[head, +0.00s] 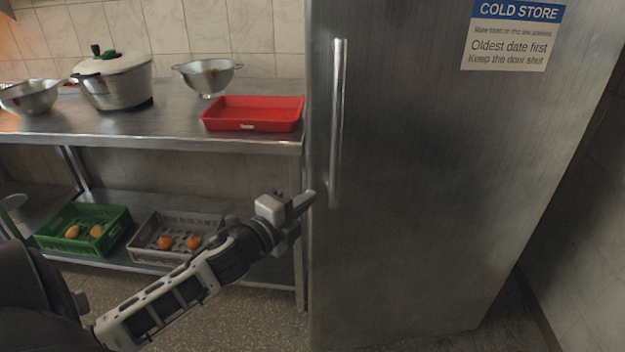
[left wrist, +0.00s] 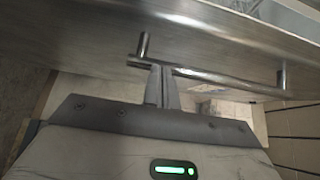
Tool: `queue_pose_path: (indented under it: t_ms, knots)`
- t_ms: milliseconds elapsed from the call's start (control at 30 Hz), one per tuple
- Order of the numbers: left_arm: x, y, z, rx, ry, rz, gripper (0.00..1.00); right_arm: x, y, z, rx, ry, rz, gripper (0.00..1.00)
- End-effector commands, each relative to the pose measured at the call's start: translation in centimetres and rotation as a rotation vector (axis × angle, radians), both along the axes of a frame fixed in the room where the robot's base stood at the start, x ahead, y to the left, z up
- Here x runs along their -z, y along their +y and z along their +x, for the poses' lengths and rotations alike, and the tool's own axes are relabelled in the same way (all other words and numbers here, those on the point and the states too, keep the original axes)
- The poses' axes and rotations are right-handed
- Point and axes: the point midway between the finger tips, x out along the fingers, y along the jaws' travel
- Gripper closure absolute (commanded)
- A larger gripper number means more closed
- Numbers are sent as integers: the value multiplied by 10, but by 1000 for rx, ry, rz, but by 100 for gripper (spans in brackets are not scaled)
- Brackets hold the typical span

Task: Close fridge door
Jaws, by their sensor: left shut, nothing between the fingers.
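The fridge door (head: 430,200) is a tall brushed-steel panel filling the right of the head view. No inside of the fridge shows there, and I cannot tell whether the door is fully shut. Its vertical bar handle (head: 338,125) is near the door's left edge. My left gripper (head: 308,200) is shut and empty, beside the lower end of the handle. In the left wrist view the closed fingers (left wrist: 161,75) are close to one end of the handle (left wrist: 215,77); I cannot tell if they touch it. My right gripper is not in view.
A steel table (head: 180,136) stands left of the fridge, with a red tray (head: 252,126), a colander (head: 208,78) and a lidded pot (head: 115,90). Green (head: 112,238) and grey (head: 150,255) crates sit on its lower shelf. A tiled wall (head: 590,230) is at the right.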

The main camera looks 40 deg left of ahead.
Motion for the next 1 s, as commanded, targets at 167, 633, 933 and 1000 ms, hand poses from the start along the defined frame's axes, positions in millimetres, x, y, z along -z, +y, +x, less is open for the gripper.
queue_pose_path:
  t_ms: [167, 633, 933, 1000]
  knots:
    - [-2, 2, 35, -2, -1, 2, 100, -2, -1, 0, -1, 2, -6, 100]
    - [0, 27, 58, 0, 1, -2, 100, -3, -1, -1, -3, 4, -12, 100]
    - [3, 33, 60, 4, 2, 1, 100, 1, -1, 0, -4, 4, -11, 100]
    - [7, 46, 65, 13, 4, 6, 100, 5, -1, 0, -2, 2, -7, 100]
